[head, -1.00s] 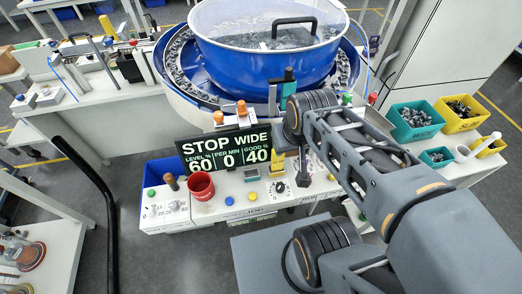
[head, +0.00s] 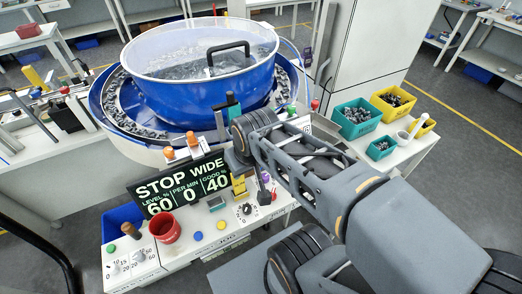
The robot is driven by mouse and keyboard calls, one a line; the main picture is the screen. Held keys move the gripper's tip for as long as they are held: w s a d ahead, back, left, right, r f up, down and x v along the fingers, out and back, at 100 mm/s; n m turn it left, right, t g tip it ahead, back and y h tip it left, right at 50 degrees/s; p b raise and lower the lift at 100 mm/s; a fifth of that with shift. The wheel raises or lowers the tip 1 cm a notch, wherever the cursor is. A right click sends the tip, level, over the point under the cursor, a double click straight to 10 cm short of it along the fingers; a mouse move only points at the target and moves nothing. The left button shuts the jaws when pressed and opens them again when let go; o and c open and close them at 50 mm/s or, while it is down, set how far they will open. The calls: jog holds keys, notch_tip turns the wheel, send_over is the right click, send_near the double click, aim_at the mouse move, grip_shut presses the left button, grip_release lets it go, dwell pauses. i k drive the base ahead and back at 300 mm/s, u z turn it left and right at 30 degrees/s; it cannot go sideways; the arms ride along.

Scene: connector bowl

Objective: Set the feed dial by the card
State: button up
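The feed dial is most likely the round white dial with a black knob (head: 246,209) on the front panel; its pointer is too small to read. Small numbers surround another pair of knobs (head: 140,256) on the panel's left box. A black sign (head: 180,187) reads STOP WIDE, level 60, per min 0, good 40. I cannot pick out the card for certain. My arm reaches in from the lower right, and its wrist ends above the panel beside the sign. My gripper (head: 238,163) is mostly hidden below the wrist, near a yellow upright piece (head: 239,186); its fingers do not show clearly.
A blue bowl feeder (head: 200,95) stands behind the panel. A red cup (head: 165,228), a blue button (head: 198,236) and a yellow button (head: 221,225) are on the panel. Teal bins (head: 357,121) and yellow bins (head: 392,101) of parts stand at the right.

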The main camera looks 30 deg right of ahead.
aim_at(247, 209)
jog(key=u, duration=1)
jog(key=k, duration=0.7)
jog(key=u, duration=0.4)
